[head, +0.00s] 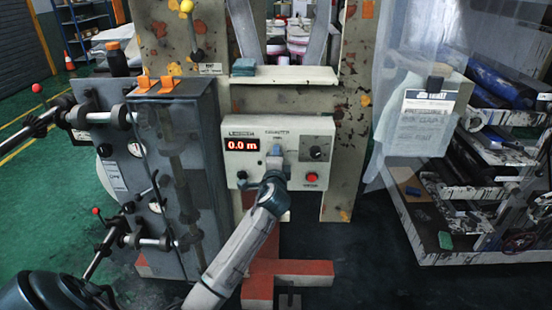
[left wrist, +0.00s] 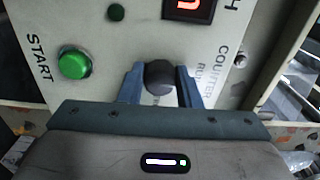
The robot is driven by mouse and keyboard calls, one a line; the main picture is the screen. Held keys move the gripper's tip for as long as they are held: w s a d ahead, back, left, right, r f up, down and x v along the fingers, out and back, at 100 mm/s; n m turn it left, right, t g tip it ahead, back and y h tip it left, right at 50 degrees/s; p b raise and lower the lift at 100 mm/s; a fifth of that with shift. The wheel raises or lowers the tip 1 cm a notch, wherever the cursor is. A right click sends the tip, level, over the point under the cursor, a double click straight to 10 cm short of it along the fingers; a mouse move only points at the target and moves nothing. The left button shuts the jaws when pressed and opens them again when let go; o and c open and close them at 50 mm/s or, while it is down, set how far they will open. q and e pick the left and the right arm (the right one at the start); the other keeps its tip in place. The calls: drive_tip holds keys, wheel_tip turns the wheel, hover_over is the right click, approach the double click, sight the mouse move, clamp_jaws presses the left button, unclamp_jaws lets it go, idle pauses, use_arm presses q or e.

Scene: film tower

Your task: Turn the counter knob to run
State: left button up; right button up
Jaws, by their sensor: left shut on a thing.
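The counter panel (head: 262,128) is a pale box on the machine's front, with a red display (head: 242,144) reading "0.0 m". My left gripper (head: 276,153) reaches the panel's middle and covers the knob in the head view. In the left wrist view the gripper's blue fingers (left wrist: 160,88) stand on both sides of the knob, shut on it. I cannot tell which way the knob points. My right gripper is not in view.
A green start button (left wrist: 75,64) sits close beside the fingers. A red button (head: 311,178) and another black knob (head: 316,153) are on the panel's right. A grey cabinet (head: 180,190) with rollers stands left. A shelf (head: 285,76) juts out above the panel.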

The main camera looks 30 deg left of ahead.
use_arm(q)
drive_tip(key=shift+f, duration=0.1)
drive_tip(key=o, duration=0.9)
drive_tip(key=shift+o, duration=0.2)
drive_tip(key=b+v, duration=0.2)
drive_tip(key=v, duration=0.8)
drive_tip(key=shift+s, duration=0.35)
drive_tip(key=shift+d, duration=0.15)
